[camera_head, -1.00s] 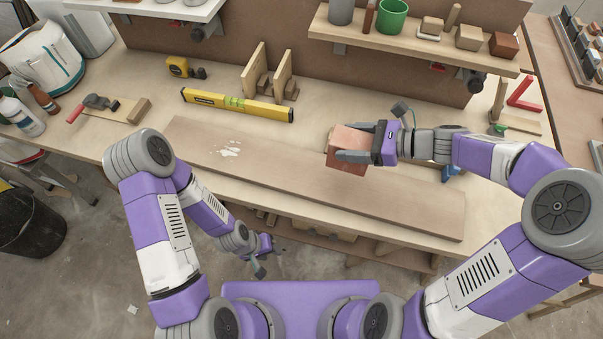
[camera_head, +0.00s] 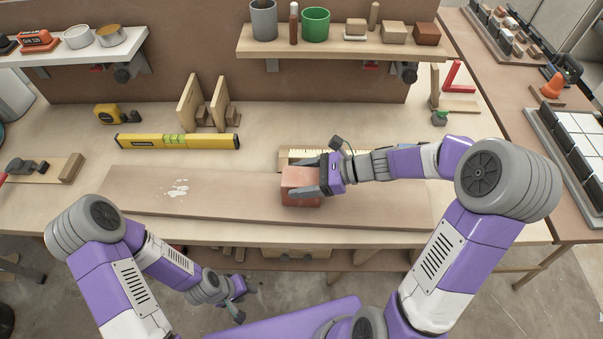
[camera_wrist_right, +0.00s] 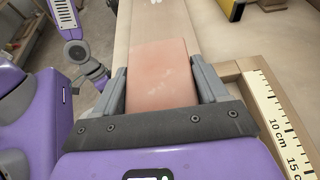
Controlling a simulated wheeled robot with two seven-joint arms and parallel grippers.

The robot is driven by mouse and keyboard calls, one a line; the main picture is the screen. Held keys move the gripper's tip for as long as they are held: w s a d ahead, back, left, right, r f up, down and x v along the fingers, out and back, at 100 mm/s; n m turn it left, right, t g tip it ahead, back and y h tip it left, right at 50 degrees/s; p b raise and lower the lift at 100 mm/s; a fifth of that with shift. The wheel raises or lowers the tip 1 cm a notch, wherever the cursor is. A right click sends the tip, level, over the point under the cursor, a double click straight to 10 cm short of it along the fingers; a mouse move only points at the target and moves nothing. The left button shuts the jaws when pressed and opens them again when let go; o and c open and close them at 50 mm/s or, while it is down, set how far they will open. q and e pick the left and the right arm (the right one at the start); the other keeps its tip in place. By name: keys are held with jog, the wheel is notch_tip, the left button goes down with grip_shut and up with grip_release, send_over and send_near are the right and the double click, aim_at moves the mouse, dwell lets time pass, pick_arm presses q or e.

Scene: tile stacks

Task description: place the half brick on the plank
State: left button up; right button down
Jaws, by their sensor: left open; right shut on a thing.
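The half brick (camera_head: 298,184) is a reddish block between the jaws of my right gripper (camera_head: 312,180), which is shut on it. The brick also shows in the right wrist view (camera_wrist_right: 161,75), with a finger on each side. It is over the plank (camera_head: 240,202), a long brown board with white splatter lying on the workbench. I cannot tell whether the brick's underside touches the plank. My left gripper (camera_head: 235,300) is open and empty, low in front of the bench edge, away from the plank.
A yellow spirit level (camera_head: 178,141), a tape measure (camera_head: 108,116) and wooden brackets (camera_head: 205,105) stand behind the plank. A ruler (camera_wrist_right: 278,125) lies beside the right gripper. A shelf (camera_head: 330,47) with cups and blocks hangs above. White tiles (camera_head: 575,135) are at the right.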

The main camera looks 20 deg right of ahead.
dwell(0.3)
jog(key=shift+c, duration=0.2)
grip_release()
jog(key=shift+f, duration=0.1)
jog(key=shift+r, duration=0.25)
jog(key=p+v, duration=0.3)
jog(key=v, duration=0.9)
jog(key=shift+f, duration=0.1)
